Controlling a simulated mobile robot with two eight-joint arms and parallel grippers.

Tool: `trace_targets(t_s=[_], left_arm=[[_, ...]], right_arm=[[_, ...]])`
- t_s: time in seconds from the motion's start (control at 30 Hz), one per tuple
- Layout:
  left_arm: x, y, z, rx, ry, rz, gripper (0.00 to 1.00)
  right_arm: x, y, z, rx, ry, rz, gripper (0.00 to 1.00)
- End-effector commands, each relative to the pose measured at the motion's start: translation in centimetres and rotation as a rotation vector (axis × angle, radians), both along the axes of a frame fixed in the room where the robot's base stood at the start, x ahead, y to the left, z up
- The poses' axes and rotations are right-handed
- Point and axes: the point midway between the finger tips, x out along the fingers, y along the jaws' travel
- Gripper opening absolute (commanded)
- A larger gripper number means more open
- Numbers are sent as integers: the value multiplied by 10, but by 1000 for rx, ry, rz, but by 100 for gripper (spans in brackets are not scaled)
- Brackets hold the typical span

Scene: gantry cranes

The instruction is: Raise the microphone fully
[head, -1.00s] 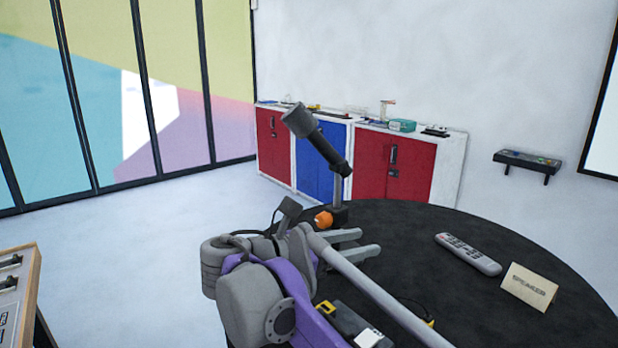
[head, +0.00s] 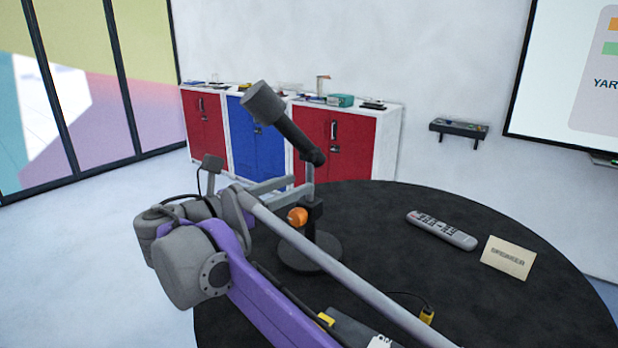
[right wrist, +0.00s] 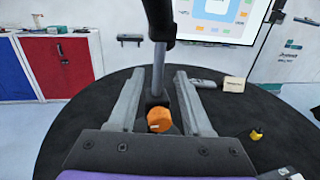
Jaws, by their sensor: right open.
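The microphone (head: 263,103) has a grey cylindrical head on a dark tilted arm, on a thin upright pole. The pole (right wrist: 159,70) rises from a holder with an orange knob (head: 297,216) on a round black base (head: 318,254) on the table. My right gripper (head: 302,185) is open at the pole, above the knob. In the right wrist view its two fingers (right wrist: 159,75) lie on either side of the pole, with gaps showing and the orange knob (right wrist: 159,119) between them lower down. My left gripper is not in view.
The round black table (head: 380,270) also holds a grey remote (head: 441,231), a speaker card (head: 509,257) and a small yellow item (head: 427,315) near my arm. Red and blue cabinets (head: 256,138) stand behind by the wall. A wall shelf (head: 459,128) is at right.

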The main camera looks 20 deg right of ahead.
Motion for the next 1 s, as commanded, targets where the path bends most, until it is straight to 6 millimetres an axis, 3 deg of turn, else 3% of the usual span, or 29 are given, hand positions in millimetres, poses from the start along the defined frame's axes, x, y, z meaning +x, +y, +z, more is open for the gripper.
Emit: trace_targets(t_s=[0.1, 0.3, 0.67, 0.93, 1.0], left_arm=[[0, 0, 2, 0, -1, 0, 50], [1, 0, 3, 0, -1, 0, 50], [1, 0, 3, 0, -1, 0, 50], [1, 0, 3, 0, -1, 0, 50], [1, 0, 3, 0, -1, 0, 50]], right_arm=[[7, -22, 0, 0, 0, -4, 50], [15, -42, 0, 0, -1, -1, 50], [17, -47, 0, 0, -1, 0, 50], [17, -47, 0, 0, -1, 0, 3], [17, -47, 0, 0, -1, 0, 0]])
